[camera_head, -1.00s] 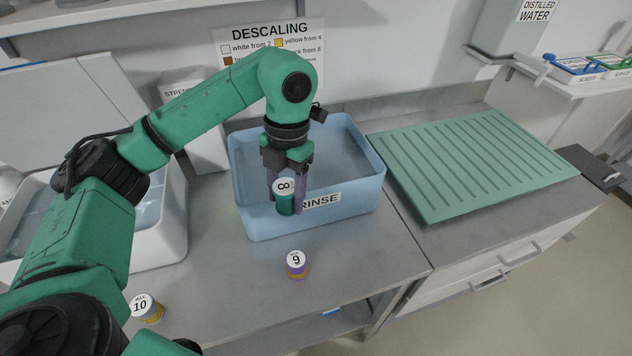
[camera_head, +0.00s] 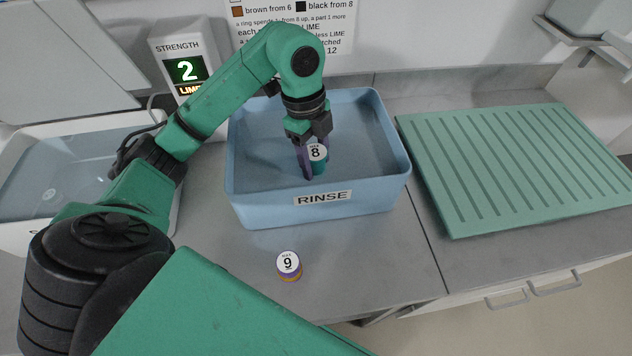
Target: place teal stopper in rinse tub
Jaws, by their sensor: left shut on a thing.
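I cannot tell whether the stopper touches the tub floor. My right gripper is not in view.
A white tub of liquid (camera_head: 60,170) is at left, near a strength display (camera_head: 184,72) reading 2. A ridged green drainboard (camera_head: 520,165) lies at right.

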